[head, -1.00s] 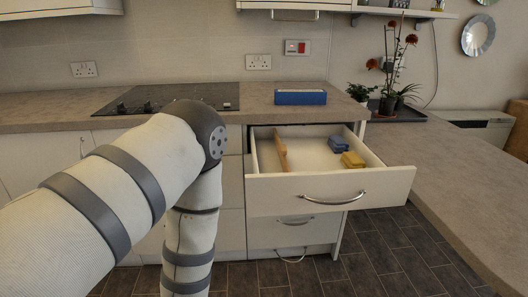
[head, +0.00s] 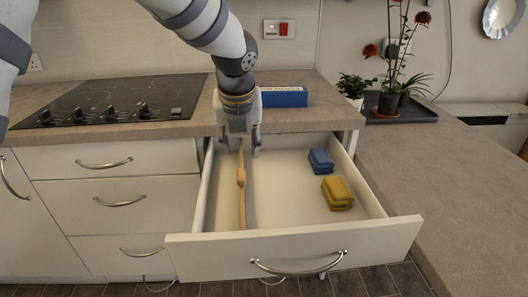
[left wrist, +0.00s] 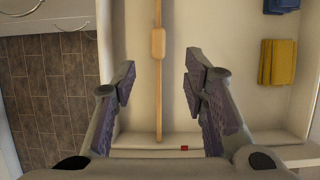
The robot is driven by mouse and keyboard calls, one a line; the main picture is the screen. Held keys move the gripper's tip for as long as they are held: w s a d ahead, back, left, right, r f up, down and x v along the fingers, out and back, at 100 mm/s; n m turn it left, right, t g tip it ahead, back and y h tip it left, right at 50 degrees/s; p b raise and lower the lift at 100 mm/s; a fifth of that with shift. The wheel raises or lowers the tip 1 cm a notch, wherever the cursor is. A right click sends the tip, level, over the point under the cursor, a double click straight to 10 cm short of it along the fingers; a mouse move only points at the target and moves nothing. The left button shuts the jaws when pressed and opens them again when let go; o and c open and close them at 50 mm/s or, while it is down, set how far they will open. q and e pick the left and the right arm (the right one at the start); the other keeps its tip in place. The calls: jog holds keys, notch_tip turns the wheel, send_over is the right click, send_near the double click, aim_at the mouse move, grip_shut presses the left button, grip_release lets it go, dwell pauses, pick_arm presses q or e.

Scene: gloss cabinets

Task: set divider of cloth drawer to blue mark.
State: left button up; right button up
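The open white cloth drawer (head: 290,215) holds a thin wooden divider (head: 241,205) standing left of centre, running front to back. The divider has a thicker block midway, which also shows in the left wrist view (left wrist: 157,43). My left gripper (head: 240,147) is above the drawer, pointing down over the divider. In the left wrist view the fingers (left wrist: 160,80) are spread apart, with the divider between them and nothing gripped. A small red mark (left wrist: 184,148) is on the drawer's front edge, right of the divider. I see no blue mark. My right gripper is out of view.
A folded blue cloth (head: 321,161) and a folded yellow cloth (head: 337,193) lie in the drawer's right part. A blue box (head: 284,97) stands on the counter behind. A hob (head: 115,101) is left, and a worktop (head: 450,170) is right.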

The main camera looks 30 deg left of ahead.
pick_arm(q)
send_near(241, 174)
jog(key=x, duration=0.1)
jog(key=b+x, duration=0.1)
jog(key=shift+s+a+f, duration=0.1)
jog(key=shift+s+f, duration=0.05)
jog(key=shift+f, duration=0.3)
jog(key=x, duration=0.6)
jog(key=shift+w+f+b, duration=0.15)
jog(key=shift+w+b, duration=0.15)
jog(key=shift+b, duration=0.1)
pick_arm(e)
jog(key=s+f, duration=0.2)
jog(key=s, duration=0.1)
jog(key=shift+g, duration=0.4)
pick_arm(q)
jog(key=shift+c, duration=0.6)
grip_shut()
